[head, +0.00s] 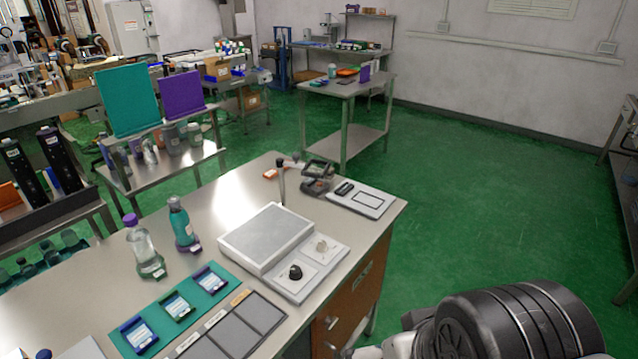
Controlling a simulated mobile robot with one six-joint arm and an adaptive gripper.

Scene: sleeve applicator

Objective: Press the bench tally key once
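The steel-topped bench (225,205) stands in front of me at the left and centre. I cannot tell for sure which item on it is the tally key. A small black knob-like piece (295,272) sits on a pale plate at the front of a grey-topped white box (266,238). A beige piece (322,247) sits beside it on the same plate. A dark small device (318,178) stands further back, next to a flat white pad (361,199) with a black bar on it. My arm fills the lower right; its gripper is not visible.
A clear bottle (141,246) and a teal bottle (181,222) stand on the bench's left part. A teal mat (174,308) with several labelled cards and a dark tray (236,325) lie in front. Green floor (490,190) is open to the right.

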